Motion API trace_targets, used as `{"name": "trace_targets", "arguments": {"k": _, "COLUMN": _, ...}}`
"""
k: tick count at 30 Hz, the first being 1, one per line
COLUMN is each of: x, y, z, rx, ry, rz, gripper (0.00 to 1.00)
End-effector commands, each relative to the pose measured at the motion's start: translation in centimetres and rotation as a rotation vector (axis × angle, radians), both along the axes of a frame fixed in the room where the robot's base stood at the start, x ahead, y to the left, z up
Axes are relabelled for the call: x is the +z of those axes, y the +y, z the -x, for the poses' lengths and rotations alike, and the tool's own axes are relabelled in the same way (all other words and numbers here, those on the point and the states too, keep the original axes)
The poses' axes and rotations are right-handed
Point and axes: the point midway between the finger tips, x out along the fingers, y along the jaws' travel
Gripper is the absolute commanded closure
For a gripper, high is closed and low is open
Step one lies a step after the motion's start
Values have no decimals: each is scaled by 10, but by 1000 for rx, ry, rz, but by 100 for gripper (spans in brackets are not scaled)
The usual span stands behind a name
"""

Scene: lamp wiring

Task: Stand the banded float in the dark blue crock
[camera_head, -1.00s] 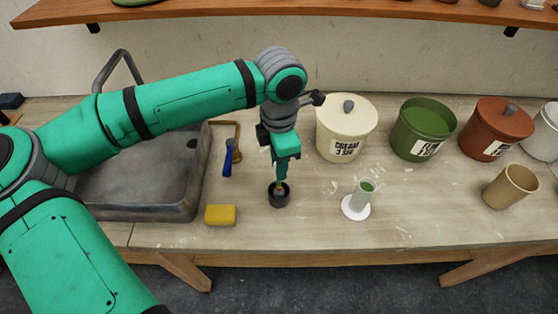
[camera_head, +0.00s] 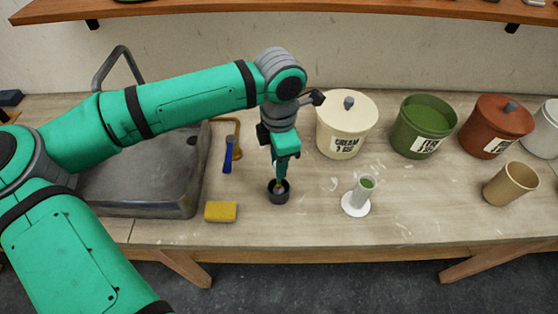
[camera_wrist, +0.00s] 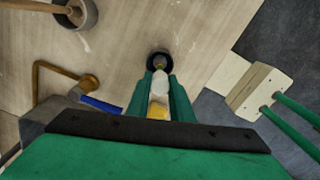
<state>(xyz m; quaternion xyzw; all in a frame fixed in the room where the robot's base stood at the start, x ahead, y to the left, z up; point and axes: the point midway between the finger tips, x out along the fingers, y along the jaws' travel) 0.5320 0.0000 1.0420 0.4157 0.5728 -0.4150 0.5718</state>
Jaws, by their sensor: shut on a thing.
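My gripper (camera_head: 281,172) points down over the small dark crock (camera_head: 279,198), which looks nearly black. It is shut on the banded float (camera_wrist: 160,85), a slim piece with pale and yellow parts between the fingers. The float hangs about upright, and its lower end is at the crock's mouth. In the wrist view the crock (camera_wrist: 151,56) lies just beyond the fingertips, with a yellowish bit of the float over or in its opening. How deep the lower end reaches is hidden.
A yellow sponge (camera_head: 221,211) lies left of the crock, and a blue-handled tool (camera_head: 228,160) behind it. Lidded and open buckets (camera_head: 347,105) line the back; a tan cup (camera_head: 510,184) stands far right.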

Motion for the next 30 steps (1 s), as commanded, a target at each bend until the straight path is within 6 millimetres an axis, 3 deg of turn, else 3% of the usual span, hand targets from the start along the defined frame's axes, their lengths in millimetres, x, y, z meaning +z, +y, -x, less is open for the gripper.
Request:
{"name": "trace_targets", "arguments": {"k": 5, "x": -3, "y": 0, "z": 0, "rx": 0, "ry": 1, "rz": 0, "gripper": 100}}
{"name": "trace_targets", "arguments": {"k": 6, "x": -3, "y": 0, "z": 0, "rx": 0, "ry": 0, "rz": 0, "gripper": 73}}
{"name": "trace_targets", "arguments": {"k": 8, "x": -3, "y": 0, "z": 0, "rx": 0, "ry": 0, "rz": 0, "gripper": 58}}
{"name": "trace_targets", "arguments": {"k": 20, "x": 3, "y": 0, "z": -1, "rx": 1, "ry": -2, "rz": -1, "gripper": 58}}
{"name": "trace_targets", "arguments": {"k": 30, "x": 60, "y": 0, "z": -1, "rx": 1, "ry": -3, "rz": -1, "gripper": 58}}
